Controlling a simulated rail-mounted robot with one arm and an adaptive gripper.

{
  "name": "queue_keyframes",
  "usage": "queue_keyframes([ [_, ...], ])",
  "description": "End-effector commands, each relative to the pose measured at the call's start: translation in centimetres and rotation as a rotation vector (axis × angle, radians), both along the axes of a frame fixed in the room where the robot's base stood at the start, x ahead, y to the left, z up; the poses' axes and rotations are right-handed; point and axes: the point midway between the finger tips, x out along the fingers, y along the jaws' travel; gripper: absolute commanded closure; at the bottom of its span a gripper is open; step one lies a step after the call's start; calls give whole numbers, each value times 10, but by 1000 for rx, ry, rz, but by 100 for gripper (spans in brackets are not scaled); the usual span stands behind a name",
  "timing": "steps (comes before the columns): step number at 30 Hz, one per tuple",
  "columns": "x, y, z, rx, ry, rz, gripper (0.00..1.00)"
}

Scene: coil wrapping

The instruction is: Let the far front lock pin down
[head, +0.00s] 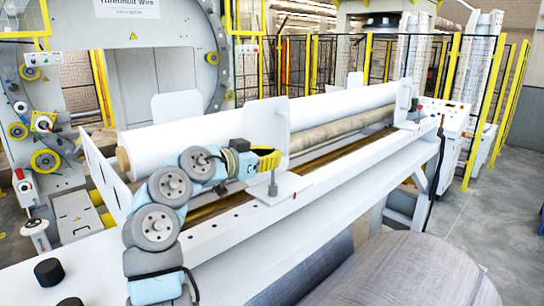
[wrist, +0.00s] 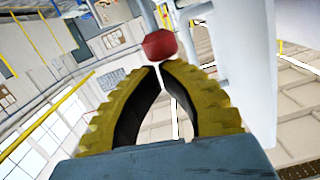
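My gripper (wrist: 160,68) has two yellow ribbed fingers with dark inner pads. Its fingertips are close together, with a narrow gap between them. A red knob (wrist: 159,44) on a grey rod (wrist: 148,14) sits right at the tips in the wrist view. I cannot tell whether the tips grip it. In the head view my gripper (head: 268,160) is beside the tall white end plate (head: 277,112). A grey upright pin (head: 272,183) stands directly below the fingers on a white bracket (head: 288,188). The knob is not visible in the head view, where the fingers cover that spot.
A large white roll (head: 180,140) lies along the white frame behind my arm, with a brown roll (head: 335,132) beyond the end plate. Large grey coils (head: 400,275) lie in front of the frame. A control box (head: 444,115) stands at the far right end.

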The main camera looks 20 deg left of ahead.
Motion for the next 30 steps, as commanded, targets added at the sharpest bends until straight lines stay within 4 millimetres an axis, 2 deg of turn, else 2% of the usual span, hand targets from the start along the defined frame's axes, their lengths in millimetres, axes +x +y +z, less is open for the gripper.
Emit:
queue_keyframes([
  [15, 0, -1, 2, 0, -1, -1, 100],
  [28, -3, -8, 39, 0, -3, -7, 100],
  [30, -14, 0, 38, 1, -4, -2, 100],
])
